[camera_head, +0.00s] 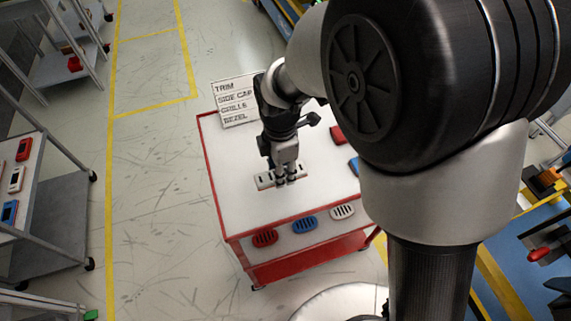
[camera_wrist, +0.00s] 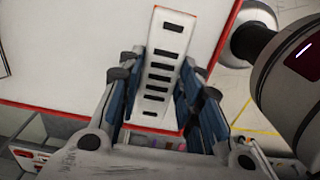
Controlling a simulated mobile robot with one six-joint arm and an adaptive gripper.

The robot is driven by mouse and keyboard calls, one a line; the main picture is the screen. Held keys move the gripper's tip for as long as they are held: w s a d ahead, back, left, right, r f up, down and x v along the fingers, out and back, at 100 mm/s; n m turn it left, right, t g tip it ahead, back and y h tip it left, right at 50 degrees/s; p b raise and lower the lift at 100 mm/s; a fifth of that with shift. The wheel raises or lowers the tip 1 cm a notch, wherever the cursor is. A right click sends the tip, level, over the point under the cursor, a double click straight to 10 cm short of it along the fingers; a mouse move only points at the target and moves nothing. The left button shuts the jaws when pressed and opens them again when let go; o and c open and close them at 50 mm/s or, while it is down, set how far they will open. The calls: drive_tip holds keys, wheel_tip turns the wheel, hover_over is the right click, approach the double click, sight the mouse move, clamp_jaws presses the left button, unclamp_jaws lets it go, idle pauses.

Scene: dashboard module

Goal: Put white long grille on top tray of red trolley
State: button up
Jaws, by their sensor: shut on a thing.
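The white long grille (camera_head: 264,181), a slim bar with dark slots, is in my gripper (camera_head: 285,181). In the wrist view the grille (camera_wrist: 157,97) runs lengthwise between the fingers of my gripper (camera_wrist: 163,78), which are shut on it. The red trolley (camera_head: 218,190) has a white top tray (camera_head: 240,155) with a red rim. The grille is over the front middle of this tray, low and roughly level. I cannot tell whether it touches the surface. The tray surface also shows in the wrist view (camera_wrist: 75,45).
Small red, blue and white oval grilles (camera_head: 304,225) sit along the trolley's front, below the top. A label board (camera_head: 236,102) stands at the back edge. A red part (camera_head: 337,133) and a blue part (camera_head: 354,165) lie at right, partly behind my arm. The tray's left side is clear.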

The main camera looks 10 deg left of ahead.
sight(282, 190)
drive_tip(key=shift+f+b, duration=0.85)
drive_tip(key=shift+f, duration=2.1)
drive_tip(key=shift+f, duration=0.1)
drive_tip(key=shift+f, duration=0.15)
drive_tip(key=o, duration=1.1)
drive_tip(key=shift+c, duration=0.2)
wheel_tip(282, 190, up, 12)
drive_tip(key=p, duration=0.4)
drive_tip(key=shift+r, duration=0.25)
